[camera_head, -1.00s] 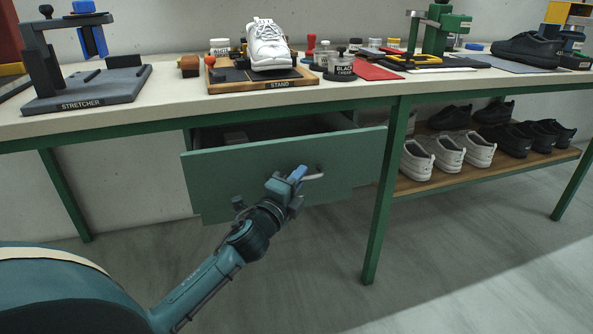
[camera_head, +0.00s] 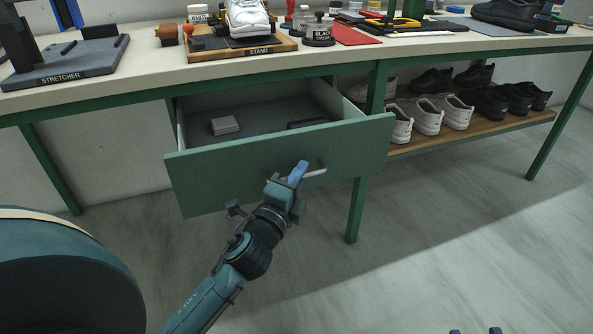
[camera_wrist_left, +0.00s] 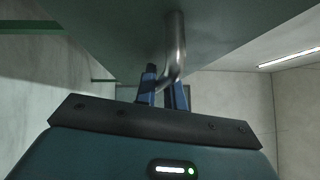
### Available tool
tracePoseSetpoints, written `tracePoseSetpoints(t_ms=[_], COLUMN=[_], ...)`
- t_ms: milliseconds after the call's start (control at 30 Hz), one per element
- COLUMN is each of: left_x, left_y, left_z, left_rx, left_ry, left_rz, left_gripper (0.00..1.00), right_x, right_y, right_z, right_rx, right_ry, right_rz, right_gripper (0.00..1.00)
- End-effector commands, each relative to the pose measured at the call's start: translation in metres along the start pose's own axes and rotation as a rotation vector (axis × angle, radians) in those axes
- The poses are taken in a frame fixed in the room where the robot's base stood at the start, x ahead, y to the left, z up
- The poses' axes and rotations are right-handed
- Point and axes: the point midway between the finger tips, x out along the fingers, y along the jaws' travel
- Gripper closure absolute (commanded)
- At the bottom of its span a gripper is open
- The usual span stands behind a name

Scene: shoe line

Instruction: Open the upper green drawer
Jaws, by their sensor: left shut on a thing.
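The upper green drawer (camera_head: 235,168) hangs under the workbench and is pulled well out. Its inside shows, with a pale block (camera_head: 225,125) and a dark flat item (camera_head: 307,123) in it. My left gripper (camera_head: 296,174) is at the drawer front, shut on the metal bar handle (camera_head: 316,173). In the left wrist view the blue fingers (camera_wrist_left: 163,88) close around the curved handle (camera_wrist_left: 174,45), below the green drawer front. Of my right gripper, only what seem to be two blue fingertips (camera_head: 475,331) show at the bottom edge; the rest is out of frame.
The workbench top (camera_head: 130,85) bears a stretcher (camera_head: 80,60), a wooden stand (camera_head: 240,48) with a white shoe, and jars. A low shelf (camera_head: 470,133) with several shoes is to the right of the drawer. A green bench leg (camera_head: 357,210) stands beside it. The floor in front is clear.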

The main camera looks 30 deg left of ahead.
Motion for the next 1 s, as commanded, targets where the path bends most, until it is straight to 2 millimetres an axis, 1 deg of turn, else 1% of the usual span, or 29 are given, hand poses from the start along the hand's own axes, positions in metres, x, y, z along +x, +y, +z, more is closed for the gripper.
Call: tracePoseSetpoints(t_ms=[200, 233, 333, 567, 667, 767, 867, 1000], left_x=[0.000, 0.000, 0.000, 0.000, -0.005, -0.018, -0.037, -0.069], left_y=[0.000, 0.000, 0.000, 0.000, 0.001, 0.002, 0.003, 0.005], left_z=[0.000, 0.000, 0.000, 0.000, 0.000, 0.000, 0.000, -0.001], left_rx=[0.000, 0.000, 0.000, 0.000, -0.001, -0.001, -0.002, -0.003], left_ry=[0.000, 0.000, 0.000, 0.000, 0.000, 0.000, 0.001, 0.000], left_rz=[0.000, 0.000, 0.000, 0.000, 0.002, 0.003, 0.004, 0.005], left_gripper=[1.00, 0.88, 0.80, 0.80, 0.80, 0.80, 0.80, 0.80], right_x=[0.000, 0.000, 0.000, 0.000, 0.000, 0.000, -0.001, 0.000], right_y=[0.000, 0.000, 0.000, 0.000, 0.000, 0.000, -0.001, -0.001], right_z=[0.000, 0.000, 0.000, -0.001, 0.000, 0.001, 0.004, 0.006], right_rx=[0.000, 0.000, 0.000, 0.001, 0.002, 0.005, 0.011, 0.032], right_ry=[0.000, 0.000, 0.000, 0.001, 0.001, 0.002, 0.002, 0.011], right_rz=[0.001, 0.001, 0.001, 0.001, 0.001, 0.001, 0.002, 0.003], right_gripper=[0.64, 0.64, 0.64, 0.64, 0.64, 0.64, 0.64, 0.64])
